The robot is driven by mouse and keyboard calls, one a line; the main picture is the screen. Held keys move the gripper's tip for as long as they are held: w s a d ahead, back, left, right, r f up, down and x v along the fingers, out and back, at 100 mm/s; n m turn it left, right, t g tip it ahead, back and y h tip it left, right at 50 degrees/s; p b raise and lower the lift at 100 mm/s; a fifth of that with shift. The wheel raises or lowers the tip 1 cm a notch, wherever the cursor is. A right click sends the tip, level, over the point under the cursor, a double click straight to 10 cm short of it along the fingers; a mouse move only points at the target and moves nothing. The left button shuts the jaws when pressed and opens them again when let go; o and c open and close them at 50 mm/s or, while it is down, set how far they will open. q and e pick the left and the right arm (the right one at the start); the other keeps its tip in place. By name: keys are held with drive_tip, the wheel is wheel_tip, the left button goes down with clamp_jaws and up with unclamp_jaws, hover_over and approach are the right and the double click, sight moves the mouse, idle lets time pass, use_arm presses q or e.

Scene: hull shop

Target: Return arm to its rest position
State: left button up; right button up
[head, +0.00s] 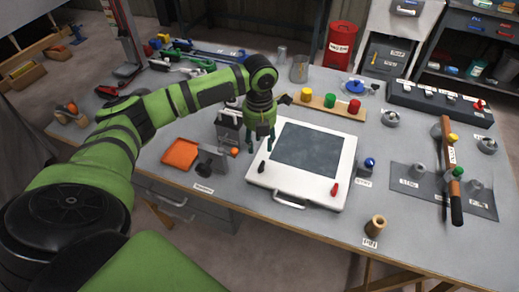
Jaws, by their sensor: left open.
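My left arm, green with dark joints, comes in from the left and reaches over the workbench (400,245). My left gripper (260,146) points down with its fingers apart and nothing visible between them. It hangs over the left back edge of a white case (262,194) with a dark panel. I cannot tell how high it is above the case. My right arm and right gripper are not in the picture.
An orange tray (180,153) and a grey stand lie left of the case. A wooden strip with coloured knobs (330,107) lies behind it. A long-handled tool (446,165) lies at the right. The front right bench top is mostly clear.

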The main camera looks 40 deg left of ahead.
use_arm(q)
wheel_tip(320, 180, up, 2)
drive_tip(key=shift+r, duration=0.1)
idle(0.5)
